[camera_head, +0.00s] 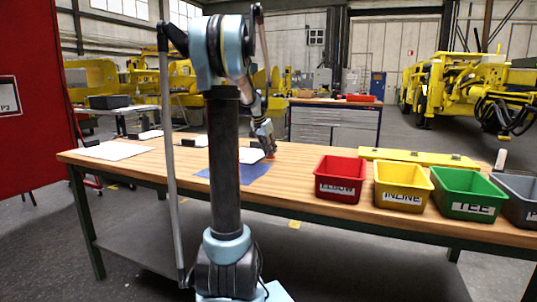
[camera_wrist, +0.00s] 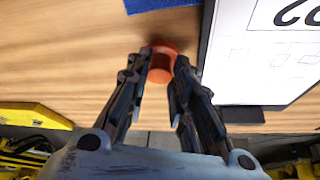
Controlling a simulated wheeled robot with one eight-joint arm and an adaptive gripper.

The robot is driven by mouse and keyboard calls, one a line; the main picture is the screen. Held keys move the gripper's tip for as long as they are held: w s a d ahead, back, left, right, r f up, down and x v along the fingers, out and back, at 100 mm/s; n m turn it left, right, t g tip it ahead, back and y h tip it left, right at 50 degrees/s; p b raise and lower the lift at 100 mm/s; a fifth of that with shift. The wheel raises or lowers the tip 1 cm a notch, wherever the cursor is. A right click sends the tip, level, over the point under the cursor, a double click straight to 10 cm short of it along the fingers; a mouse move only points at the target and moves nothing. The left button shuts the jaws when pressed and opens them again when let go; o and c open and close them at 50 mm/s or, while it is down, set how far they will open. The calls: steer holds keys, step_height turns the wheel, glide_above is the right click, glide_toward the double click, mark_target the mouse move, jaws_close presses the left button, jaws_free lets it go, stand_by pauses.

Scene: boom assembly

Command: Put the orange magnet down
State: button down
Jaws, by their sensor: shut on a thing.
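The orange magnet (camera_wrist: 163,60) is round and sits between my fingertips in the wrist view. My gripper (camera_wrist: 162,72) is shut on it, with a dark finger on each side. In the head view my gripper (camera_head: 268,148) points down over the wooden table, just past the blue mat, and a small bit of orange (camera_head: 271,156) shows at its tips. The magnet is low over the wood; I cannot tell whether it touches the table.
A white sheet (camera_wrist: 262,60) with a dark edge lies close right of my fingers in the wrist view. The blue mat (camera_head: 238,172) lies nearby. Red (camera_head: 338,192), yellow (camera_head: 401,198), green (camera_head: 466,208) and grey (camera_head: 520,214) bins line the table's right side.

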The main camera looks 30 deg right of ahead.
steer(key=shift+f, duration=0.8)
steer(key=c, duration=1.4)
jaws_free()
steer(key=v, duration=1.2)
